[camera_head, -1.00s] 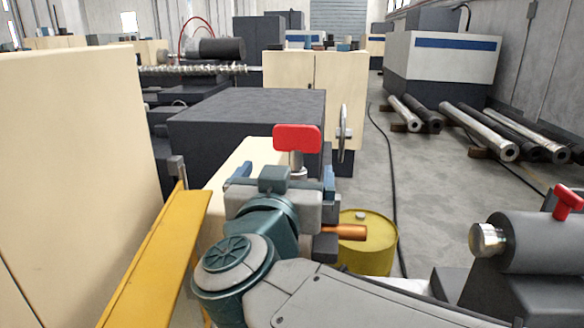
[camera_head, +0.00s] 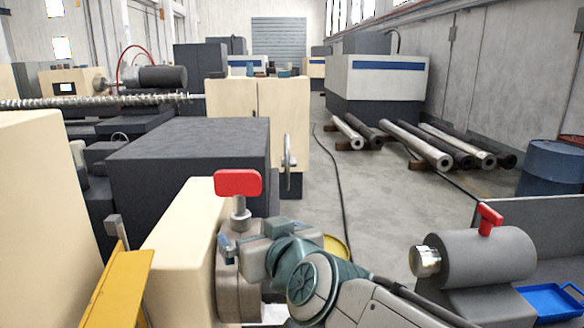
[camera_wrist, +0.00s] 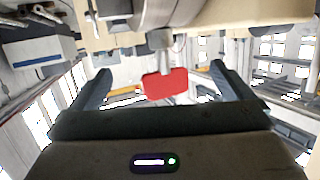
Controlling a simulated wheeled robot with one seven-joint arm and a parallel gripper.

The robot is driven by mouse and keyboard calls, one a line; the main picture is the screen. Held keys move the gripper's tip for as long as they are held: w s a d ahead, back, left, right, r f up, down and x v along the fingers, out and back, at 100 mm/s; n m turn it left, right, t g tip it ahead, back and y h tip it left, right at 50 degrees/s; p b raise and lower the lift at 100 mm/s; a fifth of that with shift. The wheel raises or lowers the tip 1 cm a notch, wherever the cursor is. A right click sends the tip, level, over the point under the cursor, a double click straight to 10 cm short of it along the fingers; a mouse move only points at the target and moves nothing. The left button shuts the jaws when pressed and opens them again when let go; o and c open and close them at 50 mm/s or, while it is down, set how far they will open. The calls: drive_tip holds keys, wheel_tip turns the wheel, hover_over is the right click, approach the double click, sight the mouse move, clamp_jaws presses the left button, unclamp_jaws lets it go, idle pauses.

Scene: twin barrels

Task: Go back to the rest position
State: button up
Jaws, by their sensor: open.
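My gripper (camera_head: 240,245) is in the lower middle of the head view, just in front of a grey barrel (camera_head: 238,292) topped by a red handle (camera_head: 238,183) on a metal stem. In the wrist view my gripper (camera_wrist: 160,78) has its two fingers wide apart, with nothing held between them. The red handle (camera_wrist: 165,84) shows between the fingers in that view. It seems to lie beyond them; whether anything touches is unclear. My arm hides part of the barrel in the head view.
A second grey barrel (camera_head: 478,262) with a red handle (camera_head: 490,219) lies at right, near a blue tray (camera_head: 553,301). A yellow drum (camera_head: 337,248) is mostly hidden behind my arm. A yellow beam (camera_head: 118,288) and cream cabinets stand left. Open floor (camera_head: 385,205) lies beyond.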

drive_tip(key=s+d+f+m+g+h+p, duration=0.1)
drive_tip(key=s+d+f+m+g+h, duration=0.1)
drive_tip(key=s+d+f, duration=0.4)
drive_tip(key=s+d+f+m+g+h+p, duration=0.2)
drive_tip(key=s+d+f+g+h, duration=0.2)
drive_tip(key=d, duration=1)
wheel_tip(320, 180, down, 3)
drive_tip(key=s+g, duration=0.2)
drive_tip(key=g, duration=0.1)
drive_tip(key=shift+m+h, duration=0.3)
drive_tip(key=shift+m, duration=0.1)
